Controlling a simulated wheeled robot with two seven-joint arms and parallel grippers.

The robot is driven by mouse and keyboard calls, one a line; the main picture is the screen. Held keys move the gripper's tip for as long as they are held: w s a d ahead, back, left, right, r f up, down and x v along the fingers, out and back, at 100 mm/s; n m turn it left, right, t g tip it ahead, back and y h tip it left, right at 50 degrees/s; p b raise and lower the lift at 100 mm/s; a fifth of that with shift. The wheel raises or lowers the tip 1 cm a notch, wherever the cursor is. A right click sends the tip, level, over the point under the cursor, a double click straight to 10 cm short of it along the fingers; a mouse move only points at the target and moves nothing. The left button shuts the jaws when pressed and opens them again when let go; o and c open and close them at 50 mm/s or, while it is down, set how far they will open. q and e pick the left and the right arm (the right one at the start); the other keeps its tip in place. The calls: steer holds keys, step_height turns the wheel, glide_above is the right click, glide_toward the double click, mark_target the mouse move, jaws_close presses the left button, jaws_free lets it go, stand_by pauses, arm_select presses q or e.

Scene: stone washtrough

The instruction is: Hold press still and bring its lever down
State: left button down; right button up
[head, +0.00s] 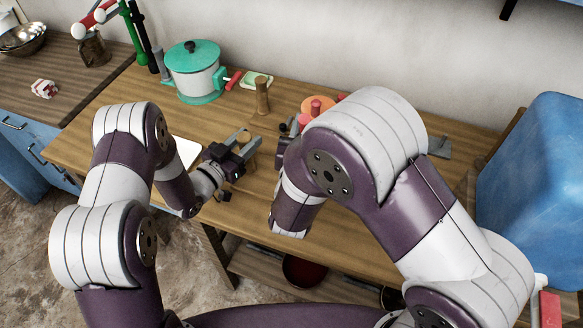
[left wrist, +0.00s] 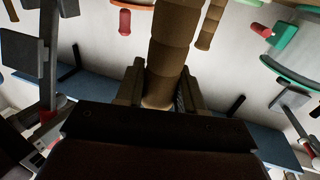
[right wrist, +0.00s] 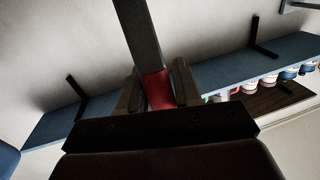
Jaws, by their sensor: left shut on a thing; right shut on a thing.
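My left gripper (head: 240,145) is shut on a brown wooden post (left wrist: 170,50), which stands between its jaws in the left wrist view. The post looks like part of the press, but the frames do not show how it joins the rest. My right gripper (right wrist: 158,88) is shut on the red grip (right wrist: 158,92) of a grey bar, the lever (right wrist: 137,32). The bar runs up and out of the right wrist view. In the head view my right arm hides most of that gripper, the lever and part of the press.
A white pot with a green lid (head: 193,72) stands on the wooden table (head: 120,105) at the back left. A smaller brown wooden piece (head: 262,95) and an orange item (head: 313,103) stand near the wall. A blue container (head: 535,180) is at the right.

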mark_target(301, 125)
steer(key=shift+s+a+f, duration=0.3)
steer(key=shift+s, duration=0.4)
steer(key=shift+s+a+f, duration=0.25)
steer(key=shift+s, duration=0.4)
steer(key=shift+o, duration=0.2)
steer(key=shift+s+a+f, duration=0.35)
steer(key=shift+s+f, duration=0.25)
steer(key=shift+s, duration=0.25)
steer(key=o, duration=0.8)
steer(key=shift+r, duration=3.55)
